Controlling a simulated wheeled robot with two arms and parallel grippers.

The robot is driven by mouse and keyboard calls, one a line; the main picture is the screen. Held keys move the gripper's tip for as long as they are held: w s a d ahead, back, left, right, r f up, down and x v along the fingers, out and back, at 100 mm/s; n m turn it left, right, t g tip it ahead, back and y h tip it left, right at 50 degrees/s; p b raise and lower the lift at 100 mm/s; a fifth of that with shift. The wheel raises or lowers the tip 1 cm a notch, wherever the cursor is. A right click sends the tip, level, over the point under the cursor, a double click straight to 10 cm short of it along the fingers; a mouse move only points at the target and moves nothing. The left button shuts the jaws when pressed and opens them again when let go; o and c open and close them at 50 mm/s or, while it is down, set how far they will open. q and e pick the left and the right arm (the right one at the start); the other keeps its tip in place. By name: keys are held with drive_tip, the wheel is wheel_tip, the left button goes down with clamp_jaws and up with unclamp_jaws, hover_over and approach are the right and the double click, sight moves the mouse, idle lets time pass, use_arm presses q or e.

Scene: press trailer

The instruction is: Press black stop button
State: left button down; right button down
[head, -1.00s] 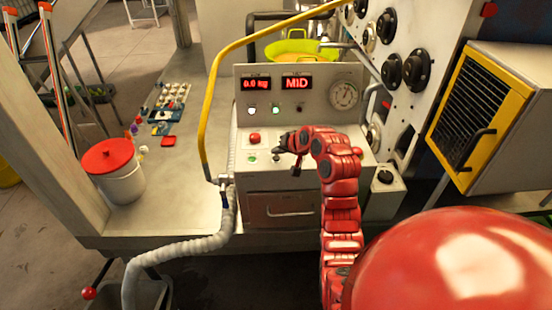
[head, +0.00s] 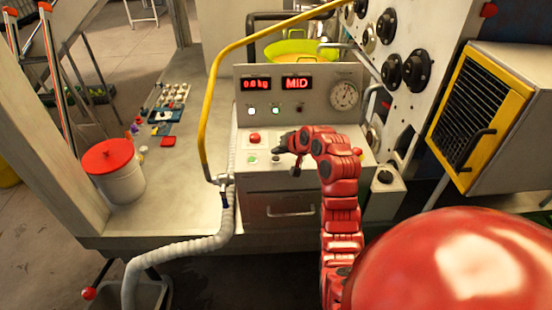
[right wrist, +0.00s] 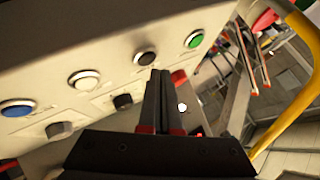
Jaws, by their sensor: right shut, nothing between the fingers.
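A dark button (head: 276,159), near black, is on the sloped console panel, right of a green button (head: 252,160). In the right wrist view the dark button (right wrist: 146,58) has a pale ring and sits between a white button (right wrist: 84,79) and a green one (right wrist: 193,39). My right gripper (head: 278,149) is over the panel, just behind the dark button in the head view. In the right wrist view its shut fingers (right wrist: 160,73) end close beside that button. They are empty. I cannot tell whether they touch the panel. My left gripper is not in view.
A red button (head: 254,138) is on the panel behind the green one. A blue button (right wrist: 16,108) and dark knobs (right wrist: 122,101) are near in the right wrist view. A yellow rail (head: 205,120) rises left of the console. A lidded bucket (head: 118,178) stands left.

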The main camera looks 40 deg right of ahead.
sight(277, 161)
idle(0.6)
drive_tip(key=shift+f+b, duration=0.3)
drive_tip(key=shift+f, duration=0.1)
drive_tip(key=shift+f, duration=0.4)
idle(0.7)
drive_tip(key=shift+r, duration=0.8)
drive_tip(key=shift+r, duration=0.1)
drive_tip(key=shift+r+p, duration=0.8)
drive_tip(key=shift+r, duration=1.6)
